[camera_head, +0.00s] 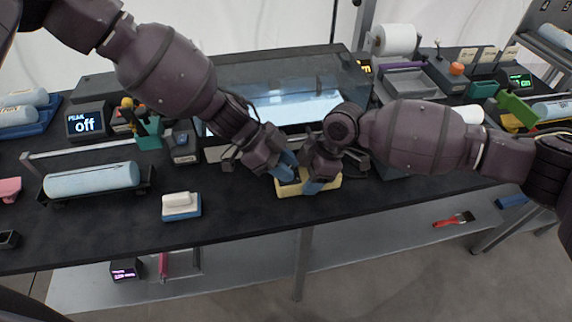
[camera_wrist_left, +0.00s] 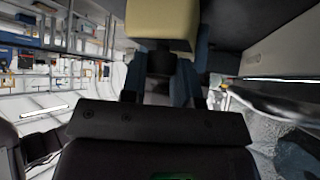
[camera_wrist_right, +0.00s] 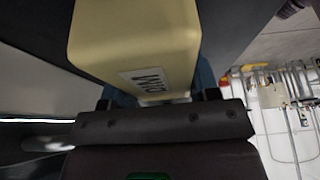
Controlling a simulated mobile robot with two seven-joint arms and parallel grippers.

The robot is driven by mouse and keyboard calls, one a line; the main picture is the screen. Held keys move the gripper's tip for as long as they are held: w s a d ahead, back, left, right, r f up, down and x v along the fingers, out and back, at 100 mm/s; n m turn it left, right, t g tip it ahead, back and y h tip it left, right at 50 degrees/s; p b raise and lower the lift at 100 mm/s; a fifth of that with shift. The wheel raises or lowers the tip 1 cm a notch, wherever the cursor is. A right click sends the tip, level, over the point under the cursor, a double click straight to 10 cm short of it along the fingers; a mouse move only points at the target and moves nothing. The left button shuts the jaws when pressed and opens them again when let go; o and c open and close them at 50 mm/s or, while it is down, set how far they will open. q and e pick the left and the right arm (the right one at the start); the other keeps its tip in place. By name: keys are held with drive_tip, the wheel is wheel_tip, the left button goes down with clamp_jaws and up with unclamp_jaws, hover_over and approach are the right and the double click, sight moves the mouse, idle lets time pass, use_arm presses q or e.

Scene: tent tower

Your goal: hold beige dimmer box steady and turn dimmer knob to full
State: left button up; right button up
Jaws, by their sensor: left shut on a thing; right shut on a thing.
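The beige dimmer box (camera_head: 294,190) sits near the front edge of the black table. It also shows in the left wrist view (camera_wrist_left: 161,20) and, with a white label, in the right wrist view (camera_wrist_right: 135,40). My right gripper (camera_head: 318,183) is shut on the box, its blue fingers on either side of it. My left gripper (camera_head: 285,172) is at the box's left part. In the left wrist view its blue fingers close around a dark piece (camera_wrist_left: 160,62) against the box, which looks like the dimmer knob. The knob's setting is hidden by my grippers.
A glass-fronted case (camera_head: 290,105) stands behind the box. A small display (camera_head: 86,124) at left reads "PEAK off". A white block on a blue base (camera_head: 181,206) and a blue roll (camera_head: 92,180) lie to the left. A grey shelf (camera_head: 380,238) runs below the table.

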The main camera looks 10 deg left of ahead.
use_arm(q)
drive_tip(key=o, duration=0.9)
drive_tip(key=v, duration=1.2)
